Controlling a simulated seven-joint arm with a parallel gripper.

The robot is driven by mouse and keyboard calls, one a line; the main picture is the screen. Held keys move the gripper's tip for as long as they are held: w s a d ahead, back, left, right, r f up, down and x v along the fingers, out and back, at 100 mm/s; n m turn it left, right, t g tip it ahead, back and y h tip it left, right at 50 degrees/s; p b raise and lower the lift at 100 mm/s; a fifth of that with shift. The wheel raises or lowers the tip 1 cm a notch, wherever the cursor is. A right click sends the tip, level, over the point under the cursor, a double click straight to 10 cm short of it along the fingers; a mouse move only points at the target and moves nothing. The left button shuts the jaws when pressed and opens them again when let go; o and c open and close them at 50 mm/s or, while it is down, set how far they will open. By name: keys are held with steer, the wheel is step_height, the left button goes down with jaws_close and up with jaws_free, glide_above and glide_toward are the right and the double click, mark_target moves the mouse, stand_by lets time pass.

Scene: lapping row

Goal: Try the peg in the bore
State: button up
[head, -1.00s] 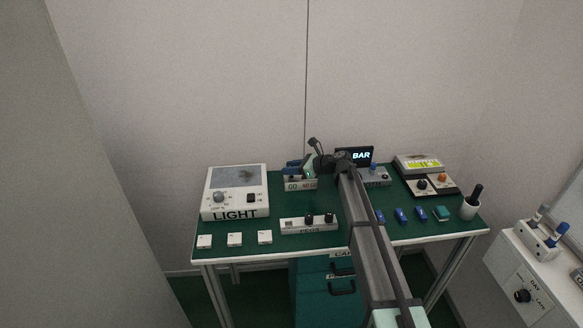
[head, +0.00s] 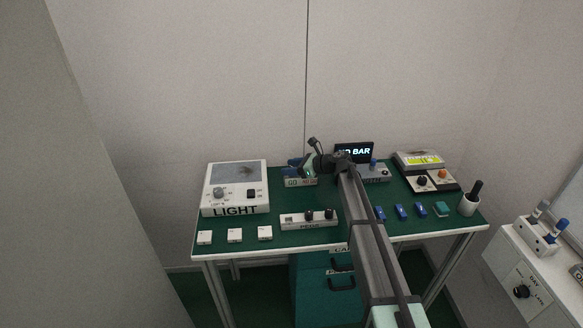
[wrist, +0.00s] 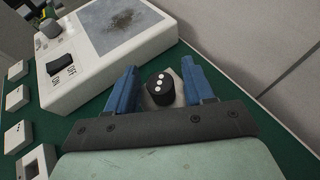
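In the wrist view the peg (wrist: 160,88) shows as a black top with white dots, between the two blue fingers of my gripper (wrist: 160,80). A pale grey round surface surrounds the black top below it; I cannot tell if this is part of the peg. Whether the fingers press on the peg is unclear. In the head view my gripper (head: 297,165) is over the small block marked GO (head: 300,183). The peg's lower end and any bore under it are hidden. The white PEGS rack (head: 300,225) holds two black-topped pegs, with an empty place at its left.
The LIGHT box (head: 235,188) stands left of my gripper, with three white tiles (head: 235,236) in front. A display (head: 354,152) stands behind to the right. Several blue pieces (head: 401,211), a gauge unit (head: 425,175) and a pen cup (head: 469,205) occupy the right side.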

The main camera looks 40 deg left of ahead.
steer(key=shift+o, duration=0.6)
steer(key=v, duration=1.4)
steer(key=shift+a, duration=0.1)
steer(key=shift+f, duration=0.1)
